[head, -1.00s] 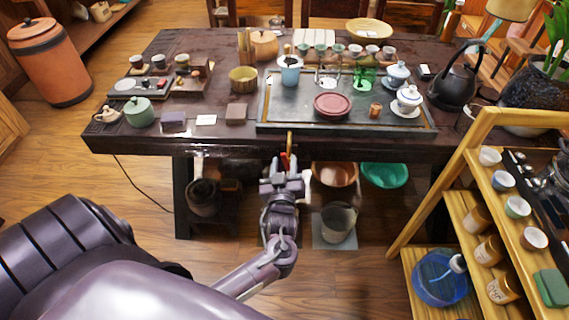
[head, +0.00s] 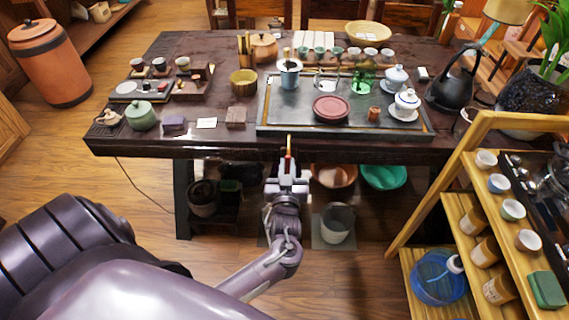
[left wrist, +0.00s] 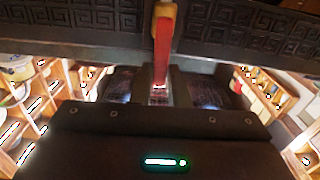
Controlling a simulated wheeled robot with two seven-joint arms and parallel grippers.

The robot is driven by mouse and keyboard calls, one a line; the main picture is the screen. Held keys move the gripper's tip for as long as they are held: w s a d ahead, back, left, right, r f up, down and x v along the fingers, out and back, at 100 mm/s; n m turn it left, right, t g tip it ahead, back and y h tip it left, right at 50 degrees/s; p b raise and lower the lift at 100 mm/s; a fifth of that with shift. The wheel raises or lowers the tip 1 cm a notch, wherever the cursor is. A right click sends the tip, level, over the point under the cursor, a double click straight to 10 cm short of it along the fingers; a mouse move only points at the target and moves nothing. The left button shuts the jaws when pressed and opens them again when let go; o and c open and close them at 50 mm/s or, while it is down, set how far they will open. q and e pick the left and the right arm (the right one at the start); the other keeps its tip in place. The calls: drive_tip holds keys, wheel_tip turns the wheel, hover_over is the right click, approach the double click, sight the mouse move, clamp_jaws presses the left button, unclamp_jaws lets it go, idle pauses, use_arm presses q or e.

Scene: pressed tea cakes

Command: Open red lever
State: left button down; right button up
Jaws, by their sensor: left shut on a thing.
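The red lever (left wrist: 162,50) hangs at the table's front edge, with a brass-coloured piece (left wrist: 165,10) at its upper end in the left wrist view. In the head view the lever (head: 289,158) shows as a small strip just above my left gripper (head: 288,170). My left gripper is shut on the lever, which runs down between its dark fingers (left wrist: 162,90) in the wrist view. The fingers' contact with the lever is partly hidden. My right gripper is not in view.
The dark table (head: 225,145) carries a tea tray (head: 262,120) with a red round dish (head: 331,107) and cups. Below it stand a green basin (head: 384,177) and a bucket (head: 338,222). A wooden shelf (head: 470,150) stands at the right.

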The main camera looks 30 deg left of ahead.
use_arm(q)
drive_tip(key=shift+d+m, duration=0.1)
drive_tip(key=shift+m, duration=0.3)
drive_tip(key=c, duration=1.4)
unclamp_jaws()
drive_tip(key=v, duration=0.7)
drive_tip(key=shift+s+d, duration=0.2)
drive_tip(key=shift+s, duration=0.15)
